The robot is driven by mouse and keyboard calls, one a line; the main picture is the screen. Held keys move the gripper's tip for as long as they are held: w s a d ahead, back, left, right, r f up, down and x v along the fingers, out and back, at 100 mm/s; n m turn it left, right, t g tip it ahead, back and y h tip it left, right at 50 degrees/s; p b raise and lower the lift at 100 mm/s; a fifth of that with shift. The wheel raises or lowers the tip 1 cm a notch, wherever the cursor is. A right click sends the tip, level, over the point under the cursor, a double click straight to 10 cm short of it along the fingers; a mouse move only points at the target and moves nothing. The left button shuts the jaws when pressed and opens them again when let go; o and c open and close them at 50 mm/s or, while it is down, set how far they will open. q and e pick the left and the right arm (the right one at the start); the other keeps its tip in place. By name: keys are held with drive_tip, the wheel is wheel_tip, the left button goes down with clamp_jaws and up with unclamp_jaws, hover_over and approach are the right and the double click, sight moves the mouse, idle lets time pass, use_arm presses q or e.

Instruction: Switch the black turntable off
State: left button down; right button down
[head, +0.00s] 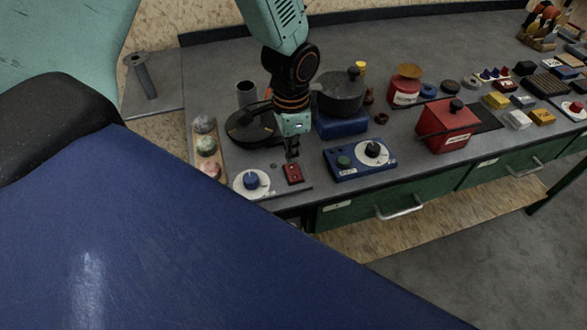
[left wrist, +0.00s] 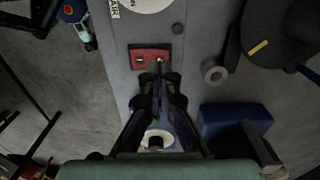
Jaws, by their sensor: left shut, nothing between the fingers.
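A black round, flat thing, apparently the turntable (head: 243,128), stands on the grey bench behind my left arm, which partly covers it. In the left wrist view a black round body with a yellow mark (left wrist: 270,38) shows at upper right. A small red switch box (head: 293,175) lies near the bench's front edge; it also shows in the left wrist view (left wrist: 142,56). My left gripper (head: 292,153) points down over this box, shut and empty. In the left wrist view its fingertips (left wrist: 158,70) overlap the box's near edge; I cannot tell whether they touch. My right gripper is not in view.
A white dial with a blue knob (head: 252,181) is left of the switch box, and a blue panel with knobs (head: 345,170) is right. A dark pot (head: 341,98) stands on a blue block behind. A tray of round stones (head: 205,147) is at far left.

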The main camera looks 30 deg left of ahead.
sight(291, 167)
use_arm(q)
drive_tip(key=shift+f+b, duration=0.65)
drive_tip(key=shift+f, duration=0.6)
idle(0.8)
drive_tip(key=shift+r, duration=0.1)
wheel_tip(291, 167, up, 7)
drive_tip(key=p, duration=0.7)
idle(0.6)
drive_tip(key=shift+s, duration=0.1)
